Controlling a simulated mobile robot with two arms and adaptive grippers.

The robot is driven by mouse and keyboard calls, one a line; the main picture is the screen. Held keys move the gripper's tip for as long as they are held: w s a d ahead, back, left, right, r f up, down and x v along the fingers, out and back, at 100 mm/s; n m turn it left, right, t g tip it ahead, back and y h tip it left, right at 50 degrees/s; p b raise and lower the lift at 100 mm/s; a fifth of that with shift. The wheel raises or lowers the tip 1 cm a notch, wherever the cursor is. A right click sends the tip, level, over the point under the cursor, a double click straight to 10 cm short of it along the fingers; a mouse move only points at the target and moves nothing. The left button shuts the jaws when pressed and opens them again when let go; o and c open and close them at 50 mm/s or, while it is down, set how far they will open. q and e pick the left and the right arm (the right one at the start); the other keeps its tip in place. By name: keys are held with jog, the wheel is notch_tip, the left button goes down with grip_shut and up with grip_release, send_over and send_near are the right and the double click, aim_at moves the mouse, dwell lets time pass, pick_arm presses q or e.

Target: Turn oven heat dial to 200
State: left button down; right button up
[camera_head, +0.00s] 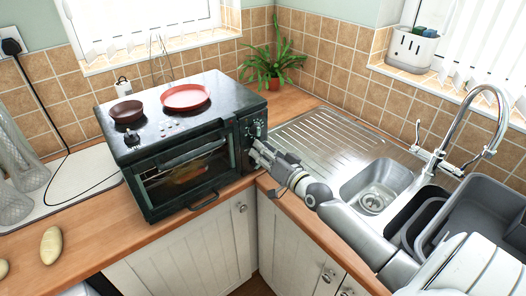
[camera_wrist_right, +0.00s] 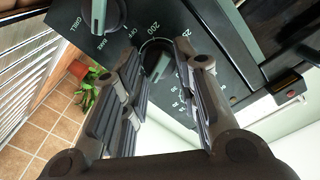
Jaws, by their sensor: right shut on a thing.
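The mini oven (camera_head: 190,165) is dark and stands on the counter, with its control panel (camera_head: 250,130) on its right side of the front. In the right wrist view, the heat dial (camera_wrist_right: 157,68) is a grey knob on the dark panel, ringed by numbers, with 200 and OFF printed near its upper edge. My right gripper (camera_wrist_right: 157,55) has its fingers on either side of this dial and is shut on it. The pointer's exact setting is hard to read. In the head view, the right gripper (camera_head: 258,152) is against the panel. My left gripper is not in view.
A red plate (camera_head: 185,97) and a brown bowl (camera_head: 127,111) sit on the oven. A plant (camera_head: 272,66) stands behind. The sink (camera_head: 375,185) and tap (camera_head: 455,130) are at right.

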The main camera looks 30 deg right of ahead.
jog(key=shift+f+m+p, duration=0.15)
jog(key=shift+m+p, duration=1.05)
jog(key=shift+m, duration=5.65)
jog(key=shift+f+m+p, duration=0.15)
jog(key=shift+m+p, duration=1)
jog(key=shift+m, duration=5.7)
jog(key=o, duration=1)
